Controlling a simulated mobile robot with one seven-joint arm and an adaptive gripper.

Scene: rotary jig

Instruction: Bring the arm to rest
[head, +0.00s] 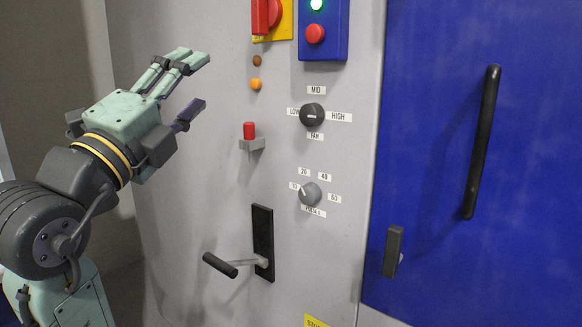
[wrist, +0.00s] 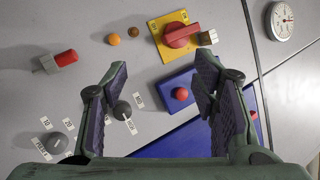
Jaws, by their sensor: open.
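My gripper (head: 195,85) is on the left in the head view, held in the air in front of the grey panel (head: 180,200). Its fingers are spread apart and hold nothing. In the wrist view the open fingers (wrist: 165,90) frame part of the panel, with a gap between them and the controls. My gripper appears apart from the panel, though the exact distance is hard to tell.
The panel carries a red switch (head: 249,131), a fan knob (head: 312,115), a grey timer knob (head: 309,194) and a lever (head: 220,265) sticking out low. A blue door (head: 430,120) with a black handle (head: 482,140) is right. A gauge (wrist: 281,20) shows in the wrist view.

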